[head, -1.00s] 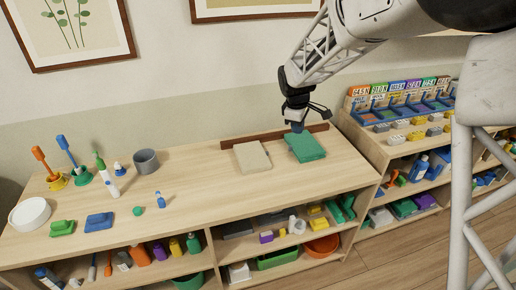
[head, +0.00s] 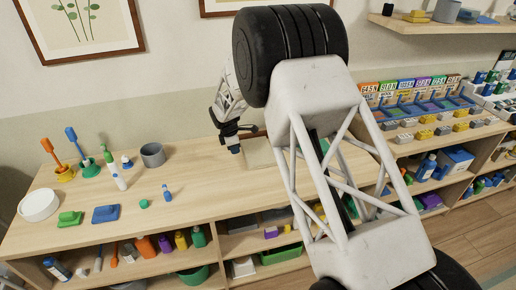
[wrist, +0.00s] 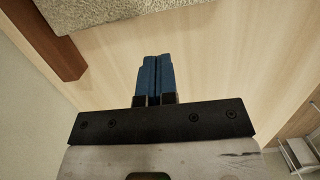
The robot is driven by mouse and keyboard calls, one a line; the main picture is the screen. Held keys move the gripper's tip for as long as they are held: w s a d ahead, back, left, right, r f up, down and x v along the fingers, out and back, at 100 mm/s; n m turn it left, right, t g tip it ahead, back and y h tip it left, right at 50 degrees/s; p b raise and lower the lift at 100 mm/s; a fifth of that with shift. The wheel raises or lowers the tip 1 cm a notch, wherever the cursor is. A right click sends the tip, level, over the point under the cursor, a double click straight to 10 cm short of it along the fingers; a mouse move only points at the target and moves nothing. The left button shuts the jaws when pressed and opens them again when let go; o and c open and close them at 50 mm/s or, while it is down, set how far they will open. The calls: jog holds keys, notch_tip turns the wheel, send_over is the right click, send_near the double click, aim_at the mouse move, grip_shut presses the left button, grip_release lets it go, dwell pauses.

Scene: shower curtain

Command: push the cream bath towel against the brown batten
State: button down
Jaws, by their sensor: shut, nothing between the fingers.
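The cream bath towel (head: 258,152) lies flat on the shelf top. In the head view my arm hides its right part; its textured edge also shows at the top of the wrist view (wrist: 125,10). The brown batten (wrist: 50,45) lies at the upper left of the wrist view, close beside the towel; whether they touch I cannot tell. In the head view the batten is mostly hidden. My gripper (head: 235,149) is just left of the towel, near the batten's left end. Its blue fingertips (wrist: 154,78) are shut and empty, with bare wood between them and the towel.
A wall stands behind. A second shelf with coloured bins (head: 415,95) is to the right. The green towel is hidden behind my arm.

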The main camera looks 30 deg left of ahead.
aim_at(259, 152)
jog(key=shift+s+a+f+n, duration=0.15)
jog(key=shift+s+a+f, duration=0.05)
jog(key=shift+a+f, duration=0.25)
jog(key=shift+s+a+f+n, duration=0.15)
jog(key=shift+a+f, duration=0.2)
jog(key=shift+a, duration=0.05)
jog(key=shift+w+d, duration=0.1)
jog(key=w+d, duration=0.8)
jog(key=shift+w+f, duration=0.2)
jog(key=shift+f, duration=0.2)
jog(key=shift+d+f, duration=0.1)
jog(key=shift+f, duration=0.4)
